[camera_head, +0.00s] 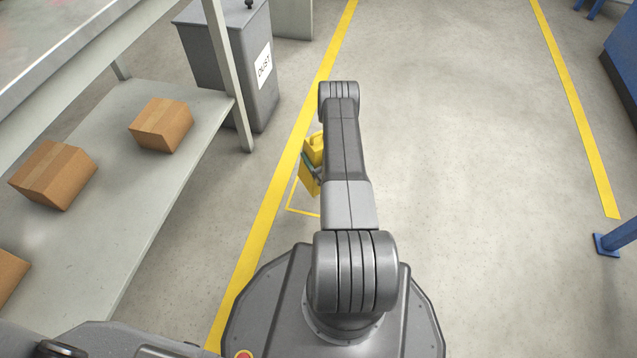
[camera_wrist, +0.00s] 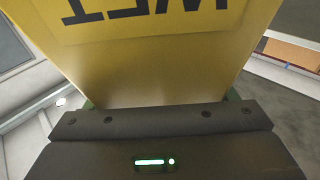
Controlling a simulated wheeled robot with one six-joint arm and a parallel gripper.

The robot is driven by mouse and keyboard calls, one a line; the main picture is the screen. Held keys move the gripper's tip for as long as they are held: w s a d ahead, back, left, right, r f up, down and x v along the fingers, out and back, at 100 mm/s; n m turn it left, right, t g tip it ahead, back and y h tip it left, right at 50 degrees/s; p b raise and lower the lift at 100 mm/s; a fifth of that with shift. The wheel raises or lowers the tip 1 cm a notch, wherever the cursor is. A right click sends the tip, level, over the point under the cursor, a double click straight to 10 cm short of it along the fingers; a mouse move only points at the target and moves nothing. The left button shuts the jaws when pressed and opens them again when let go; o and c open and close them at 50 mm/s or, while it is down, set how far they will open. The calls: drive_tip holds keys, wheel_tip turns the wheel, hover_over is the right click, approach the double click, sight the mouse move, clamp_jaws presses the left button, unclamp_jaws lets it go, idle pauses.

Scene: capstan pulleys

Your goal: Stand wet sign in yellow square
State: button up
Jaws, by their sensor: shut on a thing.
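The yellow wet sign (camera_head: 308,179) shows in the head view just left of my arm, which hides its right part. It looks roughly upright, at the far side of the visible corner of the yellow square (camera_head: 291,209). The rest of the square is hidden behind my arm and the sign. I cannot tell whether the sign's foot touches the floor. In the wrist view the sign (camera_wrist: 165,65) fills the upper middle, with black "WET" lettering upside down. My gripper (camera_wrist: 160,106) is shut on the sign; its fingertips are mostly hidden.
A long yellow floor line (camera_head: 262,225) runs just left of the square. A grey dust bin (camera_head: 225,70) and a shelf (camera_head: 150,205) with cardboard boxes (camera_head: 161,125) stand at the left. Open floor (camera_head: 450,150) lies to the right, with a blue post (camera_head: 610,240) at the far right.

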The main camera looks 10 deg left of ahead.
wheel_tip(320, 180, down, 9)
drive_tip(key=b, duration=0.3)
drive_tip(key=shift+r+b, duration=0.1)
drive_tip(key=shift+b, duration=0.25)
drive_tip(key=shift+r, duration=0.1)
drive_tip(key=o, duration=1.6)
